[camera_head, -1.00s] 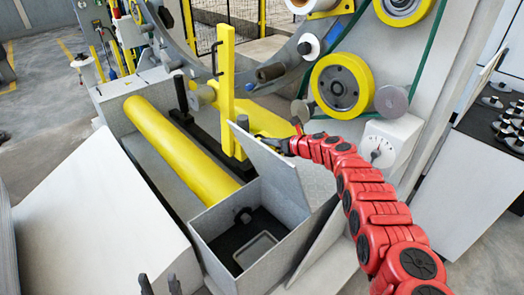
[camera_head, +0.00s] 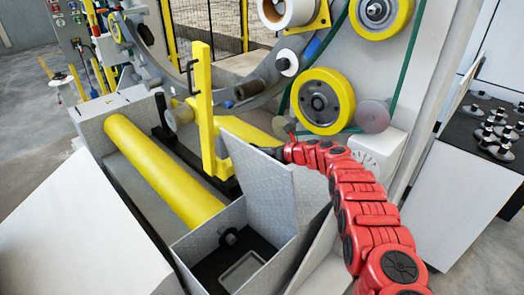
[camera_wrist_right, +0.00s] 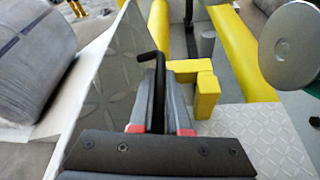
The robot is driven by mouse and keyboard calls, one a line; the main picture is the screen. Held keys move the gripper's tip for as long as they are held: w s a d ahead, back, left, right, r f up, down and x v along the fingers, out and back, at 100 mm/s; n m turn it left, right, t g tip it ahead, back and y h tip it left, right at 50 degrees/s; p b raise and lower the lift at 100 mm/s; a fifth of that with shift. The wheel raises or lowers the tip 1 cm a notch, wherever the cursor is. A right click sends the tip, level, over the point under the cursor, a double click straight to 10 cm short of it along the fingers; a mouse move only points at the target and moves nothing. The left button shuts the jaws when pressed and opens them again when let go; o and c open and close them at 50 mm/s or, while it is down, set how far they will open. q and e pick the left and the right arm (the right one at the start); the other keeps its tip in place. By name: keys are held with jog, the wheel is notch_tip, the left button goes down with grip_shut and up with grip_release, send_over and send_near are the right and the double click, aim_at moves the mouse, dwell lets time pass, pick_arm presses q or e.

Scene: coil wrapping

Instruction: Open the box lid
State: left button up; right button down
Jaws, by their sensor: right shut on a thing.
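The grey metal box (camera_head: 200,243) stands at the bottom middle of the head view. Its inside is visible, with a dark floor and a light rounded frame. Its lid (camera_head: 256,178) is raised and stands steeply above the box. My right gripper (camera_head: 279,150) is at the lid's upper right edge. In the right wrist view, the right gripper (camera_wrist_right: 158,130) is shut on a black bent handle (camera_wrist_right: 156,85) beside a patterned metal panel (camera_wrist_right: 105,85), which looks like the lid. The exact contact is partly hidden. My left gripper is not in view.
A long yellow roller (camera_head: 160,170) lies left of the box. A yellow upright post (camera_head: 204,110) stands behind it. A yellow wheel (camera_head: 322,101) and a grey disc (camera_head: 373,116) are near my right arm. A pale sloped panel (camera_head: 75,235) fills the lower left.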

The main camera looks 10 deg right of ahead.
jog(key=c, duration=1.2)
grip_release()
jog(key=shift+f, duration=0.15)
jog(key=shift+o, duration=0.2)
jog(key=shift+d+r, duration=0.1)
jog(key=shift+r, duration=0.15)
jog(key=p+v, duration=0.1)
jog(key=p, duration=0.1)
jog(key=p+v, duration=0.2)
jog(key=shift+w+r+p, duration=0.15)
jog(key=shift+r+p, duration=0.15)
jog(key=shift+p, duration=0.05)
jog(key=f+p+v, duration=0.1)
jog(key=p+v, duration=0.3)
jog(key=v, duration=1)
jog(key=shift+s, duration=0.25)
